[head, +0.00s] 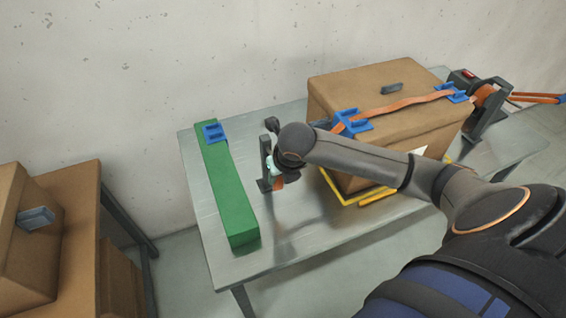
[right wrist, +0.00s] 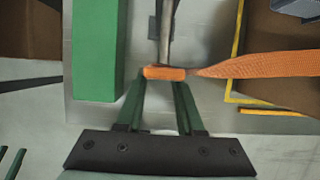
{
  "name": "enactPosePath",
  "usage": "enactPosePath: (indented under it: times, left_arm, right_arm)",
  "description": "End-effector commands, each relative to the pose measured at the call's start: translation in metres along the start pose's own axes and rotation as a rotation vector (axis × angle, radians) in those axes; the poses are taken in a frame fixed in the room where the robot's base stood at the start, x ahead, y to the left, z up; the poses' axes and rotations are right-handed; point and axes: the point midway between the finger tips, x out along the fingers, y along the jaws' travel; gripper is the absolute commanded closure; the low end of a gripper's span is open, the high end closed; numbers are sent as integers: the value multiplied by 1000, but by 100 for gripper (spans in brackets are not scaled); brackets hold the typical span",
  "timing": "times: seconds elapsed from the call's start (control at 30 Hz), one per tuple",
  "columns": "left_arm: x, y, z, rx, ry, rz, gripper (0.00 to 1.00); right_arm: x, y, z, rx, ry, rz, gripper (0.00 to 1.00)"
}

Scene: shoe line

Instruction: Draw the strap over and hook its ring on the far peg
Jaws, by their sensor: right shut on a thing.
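The orange strap (head: 410,101) runs from the reel post at the right across the top of the big cardboard box (head: 385,150), through blue corner guards (head: 352,122). My right gripper (right wrist: 163,82) is shut on the strap's orange end (right wrist: 165,72), left of the box. The strap (right wrist: 260,68) stretches off to the right in the right wrist view. The dark far peg (head: 265,160) stands on the table beside my right wrist, and a grey upright shows just beyond the fingertips (right wrist: 165,30). I cannot make out the ring or whether it touches the peg. My left gripper is not in view.
A green beam (head: 228,190) with a blue guard lies left of the peg on the metal table (head: 300,238). A yellow frame (head: 345,196) surrounds the box's base. The reel post (head: 487,115) stands at the right. More boxes (head: 30,225) sit at the far left.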

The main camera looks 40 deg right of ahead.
Motion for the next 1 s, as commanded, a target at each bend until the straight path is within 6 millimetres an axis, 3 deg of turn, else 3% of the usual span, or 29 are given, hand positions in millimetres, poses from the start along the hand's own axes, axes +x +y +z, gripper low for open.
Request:
enactPosePath:
  times: [0.63,1.0]
  left_arm:
    - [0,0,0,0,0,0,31]
    - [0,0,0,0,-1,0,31]
  right_arm:
    - [16,0,36,3,0,0,100]
    - [29,0,44,1,-1,-1,100]
